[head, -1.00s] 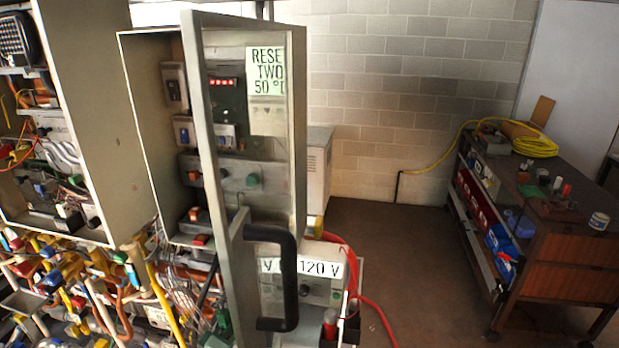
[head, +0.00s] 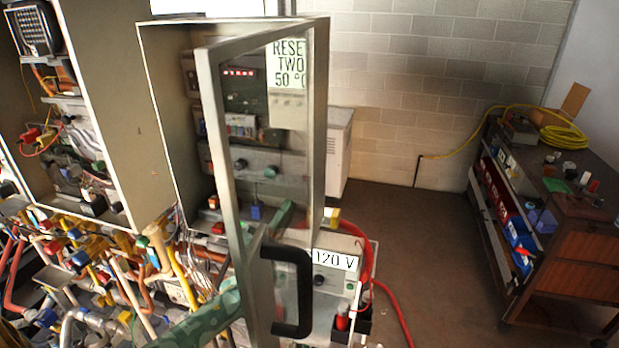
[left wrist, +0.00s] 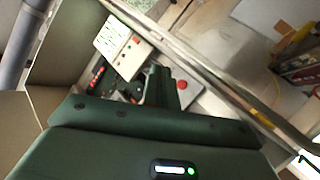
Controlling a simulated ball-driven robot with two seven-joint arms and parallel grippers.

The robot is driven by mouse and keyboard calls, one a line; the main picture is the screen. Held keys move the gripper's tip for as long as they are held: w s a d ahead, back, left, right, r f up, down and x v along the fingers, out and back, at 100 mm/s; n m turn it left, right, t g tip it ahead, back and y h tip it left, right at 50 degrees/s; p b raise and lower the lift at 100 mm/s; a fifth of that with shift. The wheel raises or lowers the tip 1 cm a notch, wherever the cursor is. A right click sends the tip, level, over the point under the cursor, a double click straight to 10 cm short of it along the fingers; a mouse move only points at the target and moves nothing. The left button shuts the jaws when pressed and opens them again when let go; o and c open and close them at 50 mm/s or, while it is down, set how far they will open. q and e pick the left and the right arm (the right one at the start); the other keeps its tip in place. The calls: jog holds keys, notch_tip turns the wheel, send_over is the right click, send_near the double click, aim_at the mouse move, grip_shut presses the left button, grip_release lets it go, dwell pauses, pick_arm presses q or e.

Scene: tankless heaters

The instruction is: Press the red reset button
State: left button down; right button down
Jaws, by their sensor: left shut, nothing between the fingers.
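In the left wrist view a round red button (left wrist: 182,85) sits on a grey panel, just to the right of my left gripper (left wrist: 160,78). The gripper's green fingers are shut and empty; I cannot tell whether they touch the panel. In the head view my green left arm (head: 205,318) comes from the bottom left and shows partly through the glass of the open cabinet door (head: 211,120). I cannot pick out the red button in the head view. My right gripper is not in view.
The door has a black handle (head: 303,290). A RESET sign (head: 290,65) shows through the glass. A 120 V box (head: 333,280) with red hoses stands below. Pipes and valves (head: 90,250) crowd the lower left. A workbench (head: 545,230) stands at the right; the floor between is clear.

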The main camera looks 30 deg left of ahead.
pick_arm(q)
jog(key=shift+w, duration=0.1)
jog(key=w+a+b, duration=0.2)
jog(key=w+b, duration=0.3)
jog(key=w, duration=0.3)
jog(key=shift+w+b, duration=0.25)
jog(key=shift+b, duration=0.15)
dwell(1.8)
jog(key=shift+w+a, duration=0.15)
jog(key=shift+w, duration=0.25)
